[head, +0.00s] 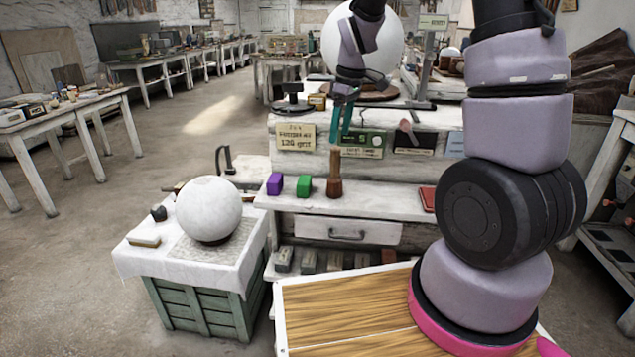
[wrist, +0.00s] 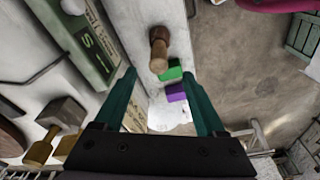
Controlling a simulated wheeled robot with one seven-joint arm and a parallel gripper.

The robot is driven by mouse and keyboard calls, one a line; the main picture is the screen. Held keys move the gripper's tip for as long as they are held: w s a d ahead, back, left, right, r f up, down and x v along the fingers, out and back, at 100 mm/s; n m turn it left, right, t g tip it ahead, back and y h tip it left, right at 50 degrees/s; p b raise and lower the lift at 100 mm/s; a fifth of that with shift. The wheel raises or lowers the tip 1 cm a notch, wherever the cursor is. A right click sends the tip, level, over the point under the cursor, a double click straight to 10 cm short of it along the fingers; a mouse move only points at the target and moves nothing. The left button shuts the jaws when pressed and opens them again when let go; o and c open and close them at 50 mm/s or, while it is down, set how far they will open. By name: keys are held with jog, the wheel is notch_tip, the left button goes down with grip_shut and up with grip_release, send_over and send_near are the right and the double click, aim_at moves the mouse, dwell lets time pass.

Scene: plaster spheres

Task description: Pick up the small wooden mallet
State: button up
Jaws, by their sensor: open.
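The small wooden mallet (head: 335,178) stands upright on the white shelf of the bench, its lighter brown handle up and its darker head down. In the wrist view the mallet (wrist: 158,52) shows beyond the fingertips, near the top middle. My gripper (head: 340,136) has teal fingers pointing down and hangs just above the mallet's handle in the head view. In the wrist view my gripper (wrist: 159,76) is open, with nothing between its fingers. The exact gap to the handle is hard to tell.
A green block (head: 304,186) and a purple block (head: 275,184) sit left of the mallet. A red item (head: 428,199) lies to its right. Cards and boxes (head: 362,142) line the ledge behind. A white sphere (head: 209,209) rests on a cloth-covered green crate (head: 200,305).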

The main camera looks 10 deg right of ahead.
aim_at(336, 148)
jog(key=f, duration=0.3)
jog(key=a+f, duration=0.1)
jog(key=f, duration=0.1)
jog(key=shift+w, duration=0.25)
jog(key=f, duration=0.5)
jog(key=shift+w+a+f, duration=0.1)
jog(key=shift+w+f, duration=0.2)
jog(key=shift+w, duration=0.1)
grip_shut()
